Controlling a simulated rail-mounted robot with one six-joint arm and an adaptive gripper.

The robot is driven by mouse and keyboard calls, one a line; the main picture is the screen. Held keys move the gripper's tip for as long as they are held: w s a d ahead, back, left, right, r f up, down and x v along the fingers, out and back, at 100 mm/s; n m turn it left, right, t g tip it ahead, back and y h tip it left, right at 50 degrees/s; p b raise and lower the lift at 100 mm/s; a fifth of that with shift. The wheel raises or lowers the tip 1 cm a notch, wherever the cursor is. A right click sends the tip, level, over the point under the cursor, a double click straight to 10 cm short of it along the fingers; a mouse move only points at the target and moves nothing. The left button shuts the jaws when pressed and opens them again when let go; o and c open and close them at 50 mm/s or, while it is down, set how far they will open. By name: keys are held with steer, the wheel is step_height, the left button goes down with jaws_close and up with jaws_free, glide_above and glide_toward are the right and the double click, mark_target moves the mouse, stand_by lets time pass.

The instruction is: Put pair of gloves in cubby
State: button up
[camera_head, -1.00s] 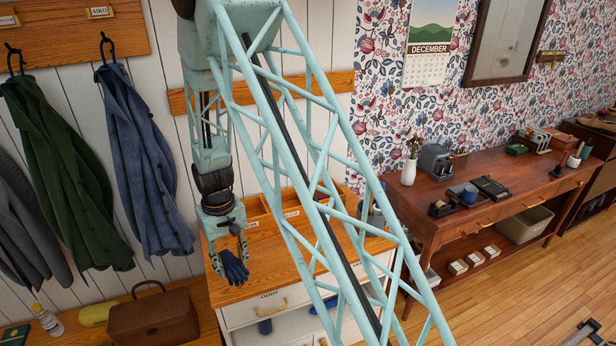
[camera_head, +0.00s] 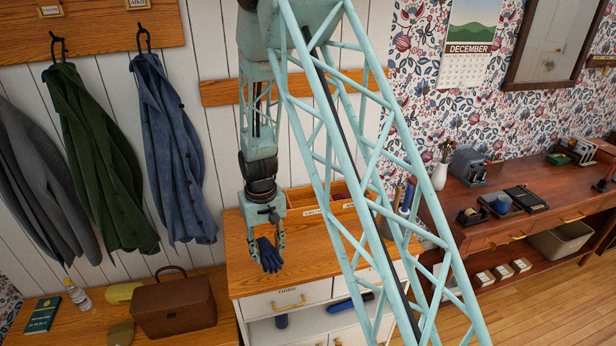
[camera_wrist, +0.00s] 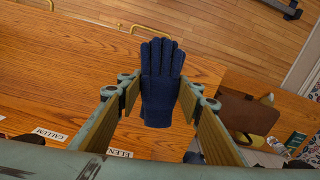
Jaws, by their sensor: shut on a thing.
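The pair of gloves (camera_head: 270,256) is dark blue and hangs fingers down from my gripper (camera_head: 266,238), above the left part of the wooden top (camera_head: 243,262) of a white cabinet. In the wrist view the gloves (camera_wrist: 160,82) lie between the two fingers of my gripper (camera_wrist: 158,100), which is shut on them. The cabinet has a drawer (camera_head: 288,300) with a name label and handle. Below it is an open cubby (camera_head: 305,322) with a blue item (camera_head: 281,321) at its left. Part of the cabinet is hidden behind my arm.
A divided wooden tray (camera_head: 305,203) with name labels stands at the back of the cabinet top. A bench at left holds a brown bag (camera_head: 173,306), a bottle (camera_head: 77,296) and a green book (camera_head: 43,315). Coats hang above it. A desk (camera_head: 500,215) stands at right.

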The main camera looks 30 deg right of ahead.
steer(key=w+d+r+m+p, duration=0.3)
steer(key=w+d+m+p, duration=0.2)
steer(key=w+d+m, duration=0.5)
steer(key=w+d+r+m+p, duration=0.3)
steer(key=w+d+m+p, duration=0.2)
steer(key=w+d+m, duration=0.5)
steer(key=w+d, duration=0.5)
steer(key=d, duration=0.2)
steer(key=shift+w+r, duration=0.25)
steer(key=shift+r, duration=0.05)
steer(key=shift+f, duration=0.3)
steer(key=shift+f+b, duration=2.55)
steer(key=shift+f, duration=3.55)
steer(key=shift+f, duration=0.1)
steer(key=o, duration=0.9)
